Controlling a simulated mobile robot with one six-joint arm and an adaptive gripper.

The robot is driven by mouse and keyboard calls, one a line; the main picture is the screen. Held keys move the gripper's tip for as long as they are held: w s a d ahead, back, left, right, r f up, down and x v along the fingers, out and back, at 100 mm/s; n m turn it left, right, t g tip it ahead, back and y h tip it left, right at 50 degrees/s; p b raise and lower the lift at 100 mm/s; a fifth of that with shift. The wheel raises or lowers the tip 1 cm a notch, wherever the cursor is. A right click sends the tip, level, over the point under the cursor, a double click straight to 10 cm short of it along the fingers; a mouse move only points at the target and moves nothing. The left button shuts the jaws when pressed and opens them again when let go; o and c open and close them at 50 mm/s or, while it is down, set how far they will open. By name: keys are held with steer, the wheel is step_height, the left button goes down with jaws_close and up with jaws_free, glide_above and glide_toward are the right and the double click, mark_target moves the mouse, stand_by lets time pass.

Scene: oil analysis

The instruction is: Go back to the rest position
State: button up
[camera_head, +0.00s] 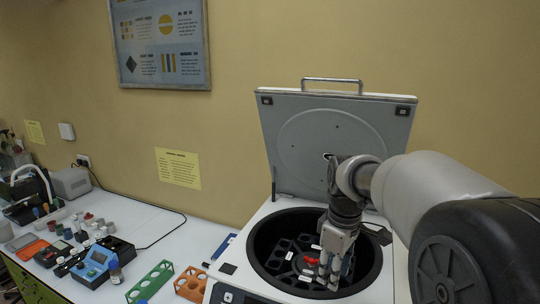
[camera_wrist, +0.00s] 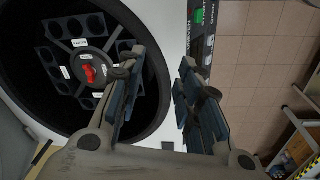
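My gripper (camera_head: 332,274) hangs from my arm over the right part of the open centrifuge's (camera_head: 245,268) dark round bowl in the head view. In the wrist view my gripper (camera_wrist: 157,68) has its two fingers apart, with nothing between them. There the left finger overlaps the bowl (camera_wrist: 152,108), and the right finger lies over the white casing and past its edge. The rotor (camera_wrist: 62,60) has several round holes, white labels and a red knob (camera_wrist: 88,74) at its centre. My gripper hides part of the rotor.
The centrifuge lid (camera_head: 325,140) stands raised behind the bowl, close to my arm. On the white bench left are a green rack (camera_head: 150,283), an orange rack (camera_head: 190,285), a blue meter (camera_head: 95,267) and a small bottle (camera_head: 115,272). Tiled floor (camera_wrist: 250,60) shows beyond the casing.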

steer(key=s+f+m+t+b, duration=0.1)
steer(key=s+f+m+b, duration=0.2)
steer(key=s, duration=0.6)
steer(key=s+f+m+t+b, duration=0.1)
steer(key=s+f+m+b, duration=0.2)
steer(key=s, duration=0.6)
steer(key=s+f+m+t+b, duration=0.1)
steer(key=s+f+m+b, duration=0.3)
steer(key=s, duration=0.4)
steer(key=shift+s+a+f+b, duration=0.15)
steer(key=shift+s+f+b, duration=0.25)
steer(key=shift+b, duration=0.3)
